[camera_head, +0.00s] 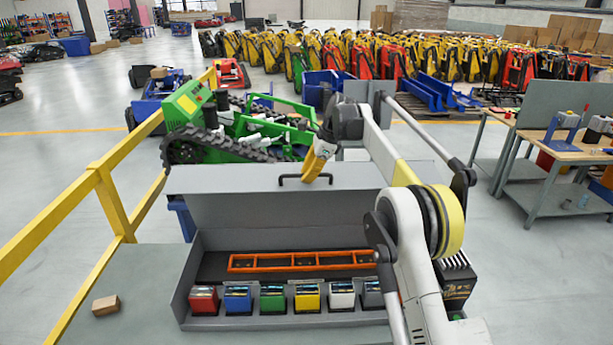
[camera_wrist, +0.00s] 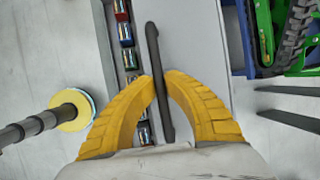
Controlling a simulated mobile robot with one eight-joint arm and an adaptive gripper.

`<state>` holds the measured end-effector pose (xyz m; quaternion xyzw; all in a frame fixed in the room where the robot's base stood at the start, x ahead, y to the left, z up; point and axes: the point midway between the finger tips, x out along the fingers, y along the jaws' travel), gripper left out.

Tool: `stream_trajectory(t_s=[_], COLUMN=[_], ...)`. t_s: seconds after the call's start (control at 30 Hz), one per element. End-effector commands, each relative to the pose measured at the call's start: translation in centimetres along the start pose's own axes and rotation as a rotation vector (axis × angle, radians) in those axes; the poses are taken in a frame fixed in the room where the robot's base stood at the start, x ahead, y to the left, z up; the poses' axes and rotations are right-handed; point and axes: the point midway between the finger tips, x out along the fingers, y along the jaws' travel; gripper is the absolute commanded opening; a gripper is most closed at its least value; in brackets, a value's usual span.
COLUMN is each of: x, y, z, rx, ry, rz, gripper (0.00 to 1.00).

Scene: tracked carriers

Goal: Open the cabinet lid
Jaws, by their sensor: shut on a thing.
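The grey cabinet lid (camera_head: 245,208) stands raised at the back of the cabinet (camera_head: 180,292), so its inside shows in the head view. A dark bar handle (camera_head: 289,180) sits near the lid's upper edge. My gripper (camera_head: 310,178) comes down at the handle's right part with its yellow fingers. In the wrist view the fingers lie on both sides of the dark handle (camera_wrist: 152,45), and my gripper (camera_wrist: 160,88) is shut on it. The lid's hinge line is partly hidden by my arm.
Inside the cabinet are an orange divided tray (camera_head: 240,263) and a row of coloured boxes (camera_head: 272,300). A yellow railing (camera_head: 110,200) runs at left, with a small cardboard box (camera_head: 105,305) nearby. A green tracked carrier (camera_head: 215,140) stands behind the lid.

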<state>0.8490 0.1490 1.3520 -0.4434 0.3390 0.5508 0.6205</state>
Motion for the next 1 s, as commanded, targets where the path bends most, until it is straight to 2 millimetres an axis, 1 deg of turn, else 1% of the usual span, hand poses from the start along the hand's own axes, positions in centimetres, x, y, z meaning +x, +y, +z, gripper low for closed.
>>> stream_trajectory(t_s=[0.37,0.4,0.43,0.47,0.87,0.93,1.0], x=[0.0,0.0,0.0,0.0,-0.2,-0.7,-1.7], y=[0.0,0.0,0.0,0.0,0.0,0.0,0.0], z=[0.0,0.0,0.0,0.0,0.0,0.0,0.0], rx=[-0.001,-0.001,-0.001,-0.001,0.000,0.000,0.001], ry=[0.000,0.000,0.000,0.000,0.000,0.000,0.000], rz=[0.000,0.000,0.000,0.000,0.000,0.000,0.000], gripper=[0.00,0.20,0.29,0.34,0.34,0.34,0.34])
